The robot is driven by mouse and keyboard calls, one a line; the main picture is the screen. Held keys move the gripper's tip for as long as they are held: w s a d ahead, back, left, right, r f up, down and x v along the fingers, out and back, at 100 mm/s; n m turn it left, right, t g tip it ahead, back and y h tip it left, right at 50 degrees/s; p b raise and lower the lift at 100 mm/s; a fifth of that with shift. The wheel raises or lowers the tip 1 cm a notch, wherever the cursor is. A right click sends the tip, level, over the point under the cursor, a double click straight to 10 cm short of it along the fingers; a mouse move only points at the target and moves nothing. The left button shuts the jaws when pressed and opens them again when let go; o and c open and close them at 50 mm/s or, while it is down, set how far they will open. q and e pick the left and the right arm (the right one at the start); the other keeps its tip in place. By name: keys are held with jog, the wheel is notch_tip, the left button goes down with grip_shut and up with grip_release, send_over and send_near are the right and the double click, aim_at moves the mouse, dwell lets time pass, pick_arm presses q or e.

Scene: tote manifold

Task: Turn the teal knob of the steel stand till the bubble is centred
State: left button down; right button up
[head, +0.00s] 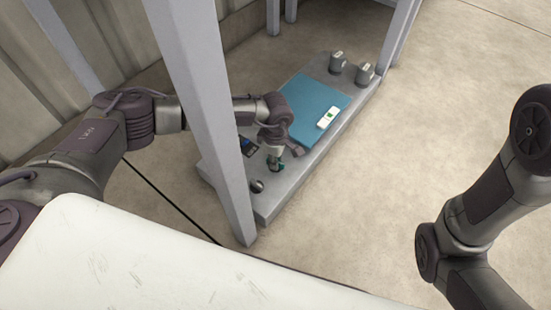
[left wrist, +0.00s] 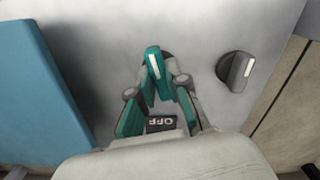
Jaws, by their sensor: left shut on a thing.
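The steel stand (head: 300,175) is a long grey slab on the floor, behind a grey post. The teal knob (left wrist: 153,62) has a white stripe and shows in the left wrist view between my left gripper's fingertips. My left gripper (head: 274,163) is shut on it; in the left wrist view its teal-padded fingers (left wrist: 157,88) close on the knob from both sides. A white bubble level (head: 327,118) with a green window lies on the blue plate (head: 313,106) of the stand; the bubble is too small to read. My right gripper is out of view.
A dark grey knob (left wrist: 236,71) with a white stripe sits beside the teal one. Two grey knobs (head: 337,62) stand at the stand's far end. An OFF label (left wrist: 161,123) is near my fingers. Grey posts (head: 208,110) rise close to my left arm.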

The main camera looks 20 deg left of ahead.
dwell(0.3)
pick_arm(q)
jog(key=c, duration=1.1)
grip_release()
jog(key=shift+c, duration=0.2)
notch_tip(320, 180, up, 12)
